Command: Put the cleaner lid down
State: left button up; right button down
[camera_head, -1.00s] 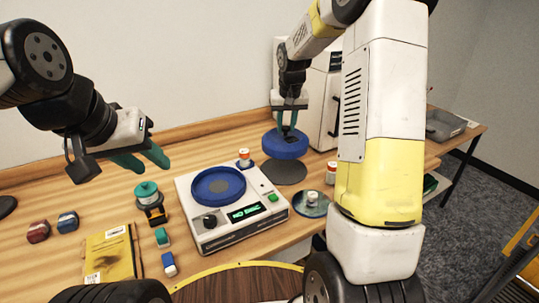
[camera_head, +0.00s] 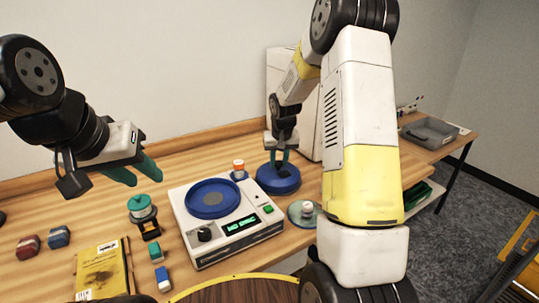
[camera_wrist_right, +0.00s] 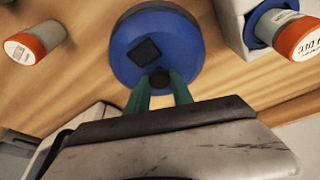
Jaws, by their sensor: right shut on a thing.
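The cleaner lid, a round blue disc (camera_head: 279,181) with a dark knob, is at the back of the table, right of the white machine. It also shows in the right wrist view (camera_wrist_right: 180,35). My right gripper (camera_head: 280,160) is shut on its knob from above; in the right wrist view its green fingers (camera_wrist_right: 160,82) close on the knob. The lid is low, at or close to the tabletop; I cannot tell whether it touches. The dark round pad seen there before is hidden now. My left gripper (camera_head: 140,178) hangs empty over the table's left side with its green fingers apart.
The white machine (camera_head: 228,250) with a blue round top and green display stands mid-table. An orange-capped bottle (camera_head: 239,167) is behind it. A teal spool (camera_head: 141,208) and yellow packet (camera_head: 103,270) lie left.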

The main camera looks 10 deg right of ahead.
jog(key=c, duration=1.1)
grip_release()
jog(key=shift+f, duration=0.1)
jog(key=v, duration=1.2)
jog(key=s+a+r+t+y, duration=0.1)
jog(key=s+a+r, duration=0.1)
jog(key=s+r, duration=0.95)
jog(key=s+a+n+t+y, duration=0.1)
jog(key=s+a, duration=0.1)
jog(key=s, duration=1.5)
jog(key=shift+s+a+f+t, duration=0.3)
jog(key=shift+s+f+t, duration=0.05)
jog(key=shift+f+t, duration=0.1)
